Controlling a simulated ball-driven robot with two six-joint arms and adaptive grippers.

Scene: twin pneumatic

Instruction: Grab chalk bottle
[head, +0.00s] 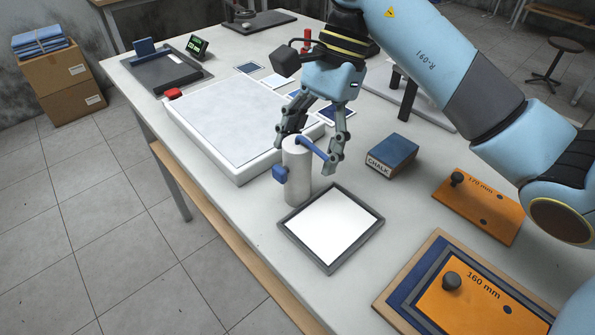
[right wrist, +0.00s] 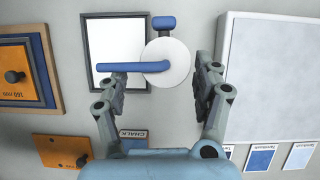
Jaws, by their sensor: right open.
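In the right wrist view the bottle's round white top (right wrist: 174,70) lies between the open fingers (right wrist: 160,78), nearer the right one, and the spout reaches left. I cannot tell whether a finger touches it. My left gripper is out of view.
A blue box marked CHALK (head: 392,156) stands right of the bottle. A large white slab (head: 232,118) lies behind left. Orange plates (head: 478,206) with black knobs lie to the right. The table's left edge is close to the bottle.

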